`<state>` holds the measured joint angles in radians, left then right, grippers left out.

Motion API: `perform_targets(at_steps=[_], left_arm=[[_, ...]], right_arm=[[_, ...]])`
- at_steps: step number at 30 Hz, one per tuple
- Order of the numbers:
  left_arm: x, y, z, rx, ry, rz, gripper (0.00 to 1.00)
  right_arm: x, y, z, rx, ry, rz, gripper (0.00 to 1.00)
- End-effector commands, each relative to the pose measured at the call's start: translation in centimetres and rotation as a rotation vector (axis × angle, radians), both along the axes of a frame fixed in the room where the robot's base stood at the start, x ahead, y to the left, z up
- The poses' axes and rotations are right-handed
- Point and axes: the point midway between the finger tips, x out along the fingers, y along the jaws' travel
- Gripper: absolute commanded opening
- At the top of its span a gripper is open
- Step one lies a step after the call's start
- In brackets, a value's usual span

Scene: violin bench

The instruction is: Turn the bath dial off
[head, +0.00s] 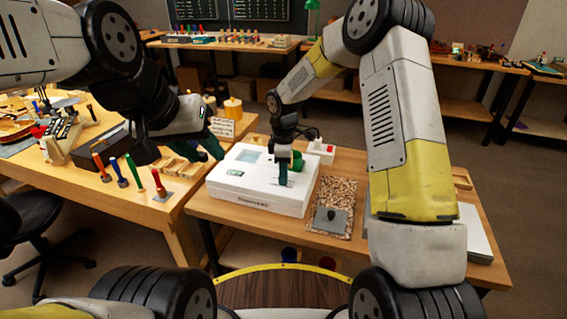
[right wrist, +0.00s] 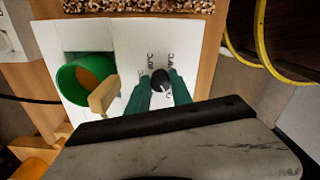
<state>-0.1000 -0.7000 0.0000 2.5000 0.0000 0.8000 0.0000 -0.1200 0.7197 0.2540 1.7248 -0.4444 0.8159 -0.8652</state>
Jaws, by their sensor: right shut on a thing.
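The white bath (head: 262,196) is a box on the wooden bench, with printed lettering on its front. Its black dial (right wrist: 160,77) shows in the right wrist view, with °C marks printed around it. My right gripper (right wrist: 158,82) has its green fingers on either side of the dial and is shut on it. In the head view my right gripper (head: 284,172) points down onto the bath's top and hides the dial. My left gripper (head: 214,150) hangs to the left of the bath with green fingers apart, holding nothing that I can see.
A green pot (right wrist: 72,82) with brown contents and a wooden handle stands close beside my right gripper. A speckled mat (head: 335,192) and a grey block (head: 330,216) lie right of the bath. Upright coloured-handled tools (head: 122,178) stand on the left table.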

Motion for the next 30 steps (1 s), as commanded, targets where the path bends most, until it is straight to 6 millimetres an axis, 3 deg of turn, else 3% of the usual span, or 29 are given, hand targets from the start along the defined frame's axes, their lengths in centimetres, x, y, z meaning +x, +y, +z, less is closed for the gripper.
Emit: perform_targets(at_steps=[17, 18, 20, 30], left_arm=[[0.0, 0.0, 0.0, 0.0, 0.0, 0.0, 0.36], [0.0, 0.0, 0.0, 0.0, 0.0, 0.0, 0.36], [0.0, 0.0, 0.0, 0.0, 0.0, 0.0, 0.36], [0.0, 0.0, 0.0, 0.0, 0.0, 0.0, 0.36]], right_arm=[[0.09, 0.03, 0.02, 0.001, -0.002, 0.029, 0.0], [0.08, 0.02, 0.02, 0.001, -0.002, 0.029, 0.34], [0.07, 0.03, 0.01, 0.001, -0.002, 0.029, 0.46], [0.03, 0.02, 0.15, 0.0, -0.001, 0.028, 0.48]])
